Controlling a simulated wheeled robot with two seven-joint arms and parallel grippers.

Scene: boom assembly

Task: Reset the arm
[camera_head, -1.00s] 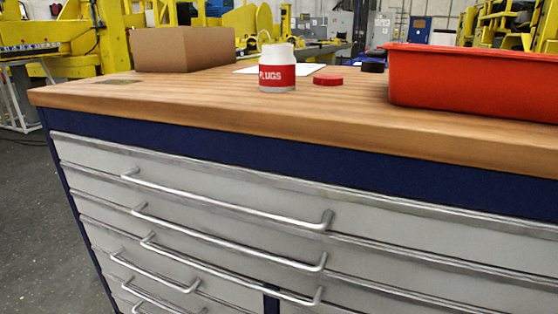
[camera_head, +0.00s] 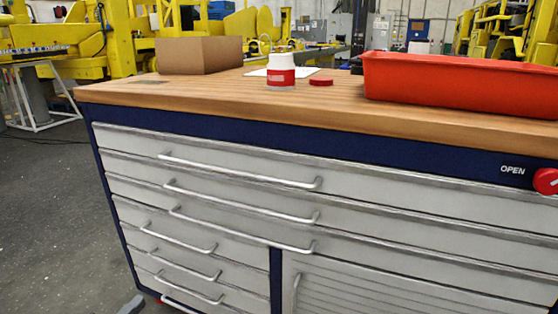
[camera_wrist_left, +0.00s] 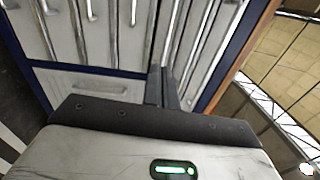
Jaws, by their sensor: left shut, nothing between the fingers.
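My left gripper (camera_wrist_left: 162,88) shows in the left wrist view, its two dark fingers together and nothing between them. It points toward the tool cabinet's drawer fronts, which look turned on their side there. A small grey piece at the bottom left edge of the head view may be part of my left arm; I cannot tell. The cabinet (camera_head: 180,110) stands ahead, with its grey drawers (camera_head: 240,195) shut. My right gripper is not in view.
On the wooden top (camera_head: 215,91) are a cardboard box (camera_head: 198,55), a white bottle with a red band (camera_head: 281,72), a red lid (camera_head: 321,82) and a red bin (camera_head: 460,82). A red knob (camera_head: 546,181) sits at the cabinet's right. Open floor (camera_head: 50,190) lies to the left.

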